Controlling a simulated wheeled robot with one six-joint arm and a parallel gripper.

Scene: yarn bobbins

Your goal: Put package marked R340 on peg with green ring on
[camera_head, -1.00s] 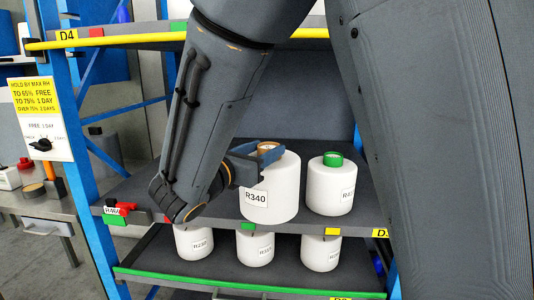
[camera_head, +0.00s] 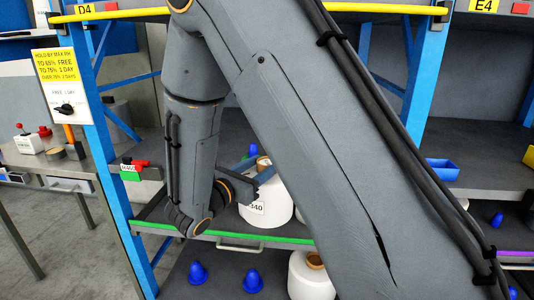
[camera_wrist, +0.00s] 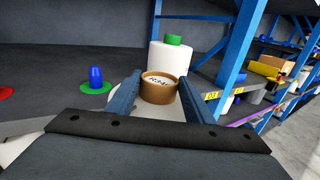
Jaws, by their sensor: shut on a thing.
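My gripper (camera_head: 258,175) is shut on the brown core of the white package marked R340 (camera_head: 268,213). The package is upright, and its label is partly covered by my arm. In the wrist view the brown core (camera_wrist: 158,92) sits between the two blue fingers of my gripper (camera_wrist: 156,100), and the white body shows below it. A blue peg with a green ring (camera_wrist: 96,87) at its base stands on the grey shelf to the left of the package. The package is apart from that peg.
A white package with a green core (camera_wrist: 172,60) stands beyond the held one. A blue shelf post (camera_wrist: 236,45) rises to the right. A red ring (camera_wrist: 4,92) shows at far left. Lower down are blue pegs (camera_head: 197,273) and a brown-cored package (camera_head: 311,277).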

